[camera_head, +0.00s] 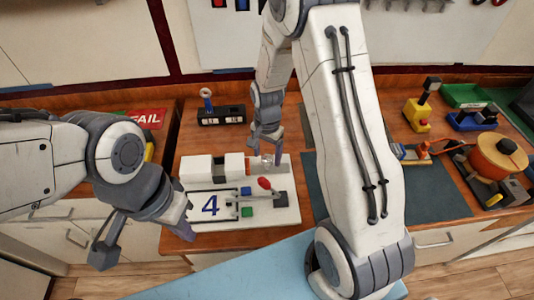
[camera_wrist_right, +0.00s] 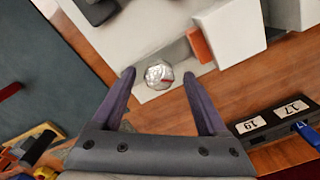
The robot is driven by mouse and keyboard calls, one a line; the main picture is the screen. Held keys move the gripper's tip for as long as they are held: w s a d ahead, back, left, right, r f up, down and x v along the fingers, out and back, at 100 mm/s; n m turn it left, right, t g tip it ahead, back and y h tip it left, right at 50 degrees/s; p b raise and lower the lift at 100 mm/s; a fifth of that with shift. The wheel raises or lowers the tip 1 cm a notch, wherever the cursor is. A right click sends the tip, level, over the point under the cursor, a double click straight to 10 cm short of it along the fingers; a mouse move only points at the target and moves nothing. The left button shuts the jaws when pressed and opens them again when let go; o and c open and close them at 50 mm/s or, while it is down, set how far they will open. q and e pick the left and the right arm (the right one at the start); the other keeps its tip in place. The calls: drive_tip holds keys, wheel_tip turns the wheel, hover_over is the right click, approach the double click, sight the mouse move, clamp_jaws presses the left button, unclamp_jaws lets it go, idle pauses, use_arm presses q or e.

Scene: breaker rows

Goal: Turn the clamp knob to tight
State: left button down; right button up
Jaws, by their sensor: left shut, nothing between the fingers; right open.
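The clamp knob (camera_wrist_right: 159,74) is a round silver knob with a small red mark. It sits on a grey strip of the white fixture plate (camera_wrist_right: 120,40). In the head view the knob (camera_head: 267,160) shows just below my right gripper (camera_head: 264,148). My right gripper (camera_wrist_right: 159,78) is open, with one finger on each side of the knob in the right wrist view. I cannot tell whether the fingers touch it. My left gripper (camera_head: 186,226) is shut and empty at the left edge of the plate marked 4.
White blocks (camera_head: 213,168) and a red-tipped lever (camera_head: 264,183) stand on the plate near the knob. A black number box (camera_head: 221,115) stands behind. A dark mat (camera_head: 315,185) lies to the right, and an orange round device (camera_head: 497,155) stands at far right.

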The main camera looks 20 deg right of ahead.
sight(267, 157)
wheel_tip(267, 157, up, 10)
drive_tip(key=b, duration=0.1)
drive_tip(key=shift+r+b, duration=0.25)
drive_tip(key=shift+b, duration=0.05)
idle(0.4)
drive_tip(key=s+a+r+n, duration=0.5)
drive_tip(key=s+a+n, duration=0.4)
drive_tip(key=s+a, duration=0.3)
drive_tip(key=s+a+n+y, duration=0.1)
drive_tip(key=s+a+n, duration=0.1)
drive_tip(key=s+n, duration=0.6)
drive_tip(key=s, duration=0.3)
drive_tip(key=shift+s+a+r+n, duration=0.15)
drive_tip(key=shift+a+r+n, duration=0.05)
drive_tip(key=shift+r+n, duration=0.1)
